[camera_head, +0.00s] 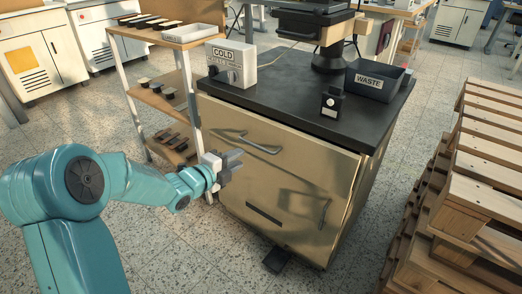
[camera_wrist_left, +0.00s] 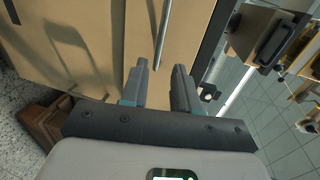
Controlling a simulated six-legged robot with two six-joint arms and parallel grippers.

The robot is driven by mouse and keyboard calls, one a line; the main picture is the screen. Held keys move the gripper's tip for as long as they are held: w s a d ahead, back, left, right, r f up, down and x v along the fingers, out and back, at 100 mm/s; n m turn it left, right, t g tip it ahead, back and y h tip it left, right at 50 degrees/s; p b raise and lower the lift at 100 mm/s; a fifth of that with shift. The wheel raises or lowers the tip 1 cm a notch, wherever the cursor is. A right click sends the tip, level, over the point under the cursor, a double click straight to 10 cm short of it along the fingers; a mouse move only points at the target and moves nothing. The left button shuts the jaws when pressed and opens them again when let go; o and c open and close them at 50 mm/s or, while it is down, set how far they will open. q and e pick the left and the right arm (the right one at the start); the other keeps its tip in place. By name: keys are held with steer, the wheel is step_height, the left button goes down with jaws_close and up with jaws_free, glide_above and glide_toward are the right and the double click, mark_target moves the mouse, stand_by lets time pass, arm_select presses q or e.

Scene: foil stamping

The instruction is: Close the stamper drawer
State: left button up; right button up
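The stamper cabinet has a tan front and a black top. Its upper drawer front (camera_head: 300,160) carries a curved metal bar handle (camera_head: 250,143). I cannot tell how far the drawer stands out from the cabinet. My left gripper (camera_head: 238,158) is in front of the drawer's left part, just below and left of the handle. In the left wrist view, the gripper (camera_wrist_left: 161,84) has its two fingers apart with nothing between them. The handle bar (camera_wrist_left: 163,35) shows beyond the fingertips, against the tan drawer front (camera_wrist_left: 142,30). My right gripper is not in view.
On the black top (camera_head: 290,112) stand a COLD control box (camera_head: 230,65), the stamper (camera_head: 322,40), a WASTE bin (camera_head: 375,82) and a small black device (camera_head: 332,102). A wooden shelf rack (camera_head: 160,98) stands close left of the cabinet. Stacked pallets (camera_head: 478,200) stand at the right.

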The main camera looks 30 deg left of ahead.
mark_target(260, 147)
arm_select(q)
steer(key=b+x, duration=0.1)
steer(key=x, duration=1)
steer(key=shift+w+d+b, duration=0.15)
steer(key=shift+w+b, duration=0.05)
steer(key=shift+b, duration=0.15)
steer(key=shift+c, duration=0.3)
jaws_close()
